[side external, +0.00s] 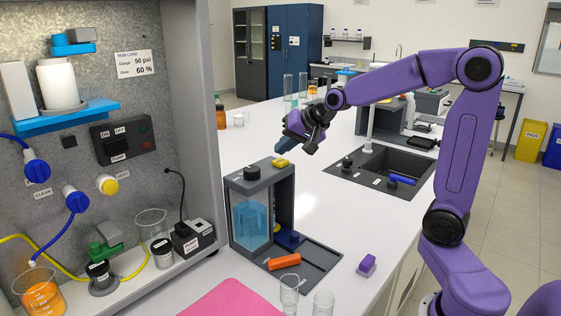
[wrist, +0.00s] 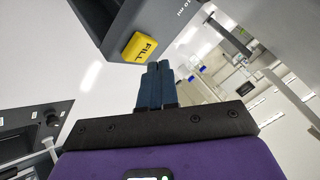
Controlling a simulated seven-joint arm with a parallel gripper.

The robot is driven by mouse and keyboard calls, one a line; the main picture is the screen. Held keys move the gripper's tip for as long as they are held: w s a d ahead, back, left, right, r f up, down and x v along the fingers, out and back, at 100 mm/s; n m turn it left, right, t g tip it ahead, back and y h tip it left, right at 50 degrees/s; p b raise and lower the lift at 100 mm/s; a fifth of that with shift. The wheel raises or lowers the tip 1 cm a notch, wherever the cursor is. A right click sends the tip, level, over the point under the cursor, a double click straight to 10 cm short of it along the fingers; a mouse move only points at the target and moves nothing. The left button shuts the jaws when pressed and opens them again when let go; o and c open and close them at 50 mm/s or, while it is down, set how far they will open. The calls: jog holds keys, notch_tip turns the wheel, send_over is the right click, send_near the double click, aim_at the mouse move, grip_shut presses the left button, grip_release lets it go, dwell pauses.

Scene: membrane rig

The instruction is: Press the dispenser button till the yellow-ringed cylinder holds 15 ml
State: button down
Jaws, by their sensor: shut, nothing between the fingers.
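The dispenser (side external: 262,181) is a grey housing with a clear tank of blue liquid (side external: 252,220) on the bench. Its yellow button (side external: 282,163) sits on top; in the wrist view the button (wrist: 139,47) reads FILL. My gripper (side external: 283,149) is shut and empty, just above and beyond the button in the side view. In the wrist view its blue fingertips (wrist: 158,66) are together, a little to the right of and below the button, with no contact visible.
Clear glass vessels (side external: 289,290) stand at the front edge beside a pink mat (side external: 232,301). An orange piece (side external: 284,262) lies on the dispenser's base, and a purple block (side external: 367,264) lies to its right. A sink (side external: 380,170) is behind. The bench between is clear.

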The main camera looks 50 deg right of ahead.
aim_at(284, 161)
jog(key=shift+f, duration=0.15)
jog(key=shift+f, duration=0.3)
jog(key=shift+f, duration=0.6)
dwell(1.3)
jog(key=shift+r, duration=1.05)
jog(key=shift+r, duration=0.1)
jog(key=shift+r, duration=2.4)
